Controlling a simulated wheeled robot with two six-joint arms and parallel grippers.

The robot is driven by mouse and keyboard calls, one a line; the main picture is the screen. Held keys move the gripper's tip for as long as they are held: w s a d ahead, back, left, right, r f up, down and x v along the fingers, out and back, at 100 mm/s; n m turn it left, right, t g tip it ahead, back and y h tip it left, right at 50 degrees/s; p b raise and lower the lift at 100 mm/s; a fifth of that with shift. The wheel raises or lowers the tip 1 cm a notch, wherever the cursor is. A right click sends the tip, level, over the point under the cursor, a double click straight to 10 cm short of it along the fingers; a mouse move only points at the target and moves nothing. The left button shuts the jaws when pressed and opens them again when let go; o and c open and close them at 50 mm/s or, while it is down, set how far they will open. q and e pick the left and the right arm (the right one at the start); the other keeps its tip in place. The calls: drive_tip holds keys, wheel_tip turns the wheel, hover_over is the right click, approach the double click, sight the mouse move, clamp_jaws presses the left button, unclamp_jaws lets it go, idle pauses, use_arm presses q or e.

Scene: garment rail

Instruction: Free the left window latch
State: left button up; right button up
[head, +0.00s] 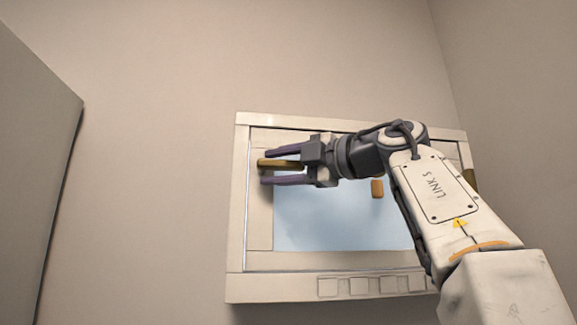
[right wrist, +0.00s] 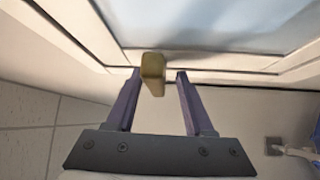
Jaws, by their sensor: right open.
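The window (head: 320,225) is set in a pale frame on the wall ahead, with a bluish pane. The left latch (head: 278,163) is a yellow-brown handle at the left side of the window frame. My right gripper (head: 264,166) is open, with one purple finger above the latch and one below it. My left gripper is not in view.
An orange-brown handle (head: 377,188) shows on the pane side near my right wrist. Another yellow-brown piece (head: 470,180) is at the right frame edge, partly hidden by my arm. A row of pale square tiles (head: 360,286) lies under the pane. A grey panel (head: 35,170) stands at the left.

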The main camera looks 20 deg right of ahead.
drive_tip(key=r+b+v, duration=0.1)
drive_tip(key=b+v, duration=0.1)
drive_tip(key=v, duration=0.8)
drive_tip(key=shift+f, duration=0.45)
drive_tip(key=shift+s, duration=0.1)
